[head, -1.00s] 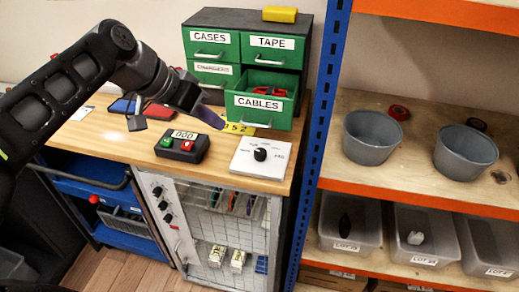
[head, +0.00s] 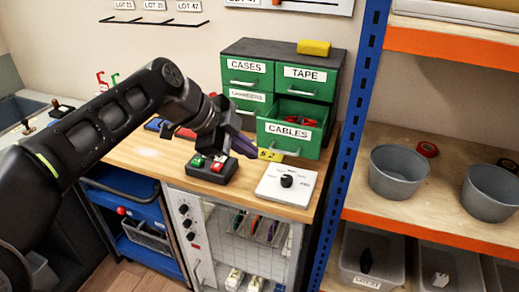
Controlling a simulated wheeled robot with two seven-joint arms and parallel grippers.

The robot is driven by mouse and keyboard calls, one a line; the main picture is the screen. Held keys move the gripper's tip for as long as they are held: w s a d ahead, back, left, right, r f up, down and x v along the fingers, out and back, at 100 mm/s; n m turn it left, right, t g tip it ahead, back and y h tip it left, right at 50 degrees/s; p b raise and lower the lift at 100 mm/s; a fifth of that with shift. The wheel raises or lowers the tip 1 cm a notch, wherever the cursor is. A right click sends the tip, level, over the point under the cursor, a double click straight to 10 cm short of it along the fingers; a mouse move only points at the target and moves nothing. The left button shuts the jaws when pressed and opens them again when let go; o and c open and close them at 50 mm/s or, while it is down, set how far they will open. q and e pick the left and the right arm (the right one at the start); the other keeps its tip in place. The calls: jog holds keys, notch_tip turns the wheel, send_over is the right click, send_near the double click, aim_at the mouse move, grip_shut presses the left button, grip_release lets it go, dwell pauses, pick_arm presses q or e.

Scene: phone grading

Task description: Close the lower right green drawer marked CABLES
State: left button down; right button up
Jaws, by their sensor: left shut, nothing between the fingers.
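The green CABLES drawer (head: 289,136) is the lower right one of the small dark cabinet (head: 279,45) on the wooden bench. It is pulled out, and red and dark contents show inside it. My left gripper (head: 249,151) is shut and empty. It is at the lower left of the open drawer's front, above the bench and just right of the button box; I cannot tell whether it touches the drawer. My right gripper is not in view.
A button box (head: 212,169) and a white dial panel (head: 287,186) lie in front of the cabinet. A yellow block (head: 314,47) sits on top. A blue shelf post (head: 350,130) stands close on the right. Grey bowls (head: 399,171) stand on the shelf.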

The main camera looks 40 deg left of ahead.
pick_arm(q)
jog(key=p+x, duration=0.1)
jog(key=x, duration=0.8)
jog(key=w, duration=0.1)
jog(key=w+a+p, duration=0.1)
jog(key=w, duration=0.1)
jog(key=shift+a+r, duration=0.1)
jog(key=shift+r, duration=0.1)
jog(key=shift+w+a, duration=0.1)
jog(key=shift+w, duration=0.35)
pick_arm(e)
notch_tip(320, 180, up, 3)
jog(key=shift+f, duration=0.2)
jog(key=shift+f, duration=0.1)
